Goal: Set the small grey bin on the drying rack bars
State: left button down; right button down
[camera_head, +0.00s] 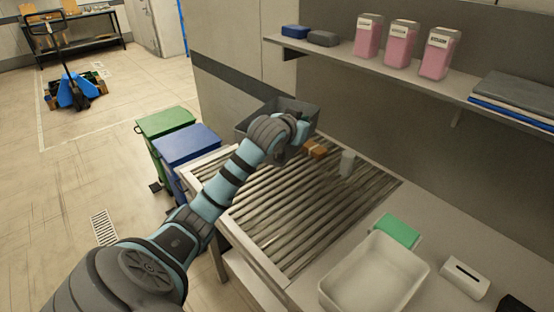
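The small grey bin (254,118) is at the far left end of the drying rack bars (290,220). It is an open dark grey box, partly hidden behind my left wrist. I cannot tell whether it rests on the bars or is held above them. My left arm reaches in from the lower left, and my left gripper (299,132) is at the bin's near side. The fingers are mostly hidden by the wrist, so their grip does not show. My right gripper is not in view.
A brown block (315,149) and a translucent cup (347,163) stand near the bars' back edge. A white tub (333,292), green item (398,231) and white slotted box (465,278) are at the right. A wall shelf (420,76) overhangs behind. The front bars are clear.

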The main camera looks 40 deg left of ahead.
pick_arm(q)
jog(key=shift+a+f+n+y, duration=0.15)
jog(key=shift+a+n+y, duration=0.15)
jog(key=shift+a, duration=0.1)
notch_tip(320, 180, down, 19)
jog(key=b, duration=0.2)
jog(key=shift+a+f+b, duration=0.15)
jog(key=shift+b, duration=0.2)
jog(key=shift+f, duration=0.1)
jog(key=c, duration=1.8)
grip_release()
jog(key=shift+s, duration=0.1)
jog(key=p+v, duration=0.2)
jog(key=v, duration=1)
